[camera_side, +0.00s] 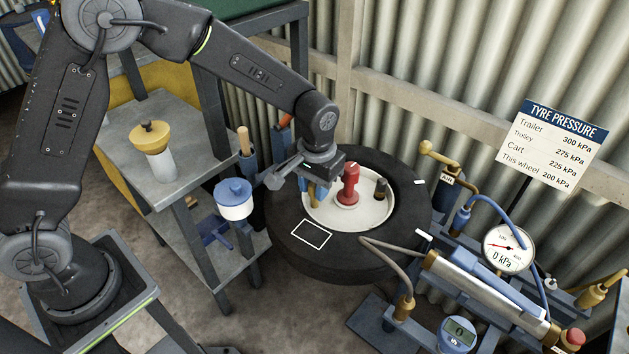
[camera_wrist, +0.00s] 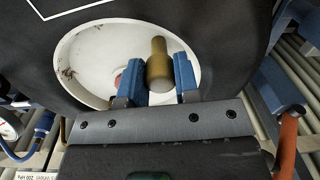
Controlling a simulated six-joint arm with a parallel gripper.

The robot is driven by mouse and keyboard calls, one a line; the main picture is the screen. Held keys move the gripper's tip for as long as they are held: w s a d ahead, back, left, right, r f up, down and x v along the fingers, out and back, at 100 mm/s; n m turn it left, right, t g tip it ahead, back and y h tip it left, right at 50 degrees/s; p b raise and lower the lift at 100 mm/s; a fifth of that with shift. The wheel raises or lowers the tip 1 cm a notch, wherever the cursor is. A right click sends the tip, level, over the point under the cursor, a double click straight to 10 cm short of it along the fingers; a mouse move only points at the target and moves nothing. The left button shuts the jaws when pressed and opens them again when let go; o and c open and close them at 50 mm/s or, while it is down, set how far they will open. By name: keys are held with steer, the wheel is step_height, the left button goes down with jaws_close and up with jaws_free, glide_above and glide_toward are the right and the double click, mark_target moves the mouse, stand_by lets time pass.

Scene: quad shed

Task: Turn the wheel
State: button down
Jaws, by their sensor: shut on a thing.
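The wheel lies flat, a black tyre (camera_side: 345,258) around a white hub (camera_side: 345,212). A red knob stands at the hub's middle (camera_side: 349,188), with a dark peg (camera_side: 381,187) to its right. My gripper (camera_side: 312,188) reaches down over the hub's left part, shut on a brass peg. In the wrist view, the blue jaws of my gripper (camera_wrist: 158,82) stand on both sides of the brass peg (camera_wrist: 158,60). The white hub (camera_wrist: 90,60) and black tyre (camera_wrist: 190,18) show behind. A white outlined rectangle (camera_side: 311,234) marks the tyre's front left.
A grey bench (camera_side: 165,190) with a yellow-topped bottle (camera_side: 152,145) stands left. A blue-lidded pot (camera_side: 234,200) is close to the tyre. Right are a pump (camera_side: 480,285), a gauge reading 0 kPa (camera_side: 508,249) and hoses. A pressure sign (camera_side: 552,145) stands behind.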

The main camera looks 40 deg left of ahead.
mark_target(326, 220)
steer(key=shift+s+d+n, duration=0.3)
steer(key=shift+d+n, duration=0.25)
steer(key=shift+n, duration=0.45)
steer(key=shift+s+d+n, duration=0.25)
steer(key=shift+d+n, duration=0.25)
steer(key=shift+n, duration=0.5)
steer(key=shift+s+d+r+n, duration=0.1)
steer(key=shift+d+n, duration=0.45)
steer(key=shift+n, duration=0.3)
steer(key=shift+s+d+n, duration=0.1)
steer(key=shift+d+n, duration=0.4)
steer(key=shift+n, duration=0.35)
steer(key=shift+d, duration=0.1)
steer(key=c, duration=0.8)
jaws_free()
steer(key=shift+c, duration=0.2)
step_height(326, 220, up, 14)
steer(key=shift+w+d, duration=0.15)
steer(key=shift+d, duration=0.05)
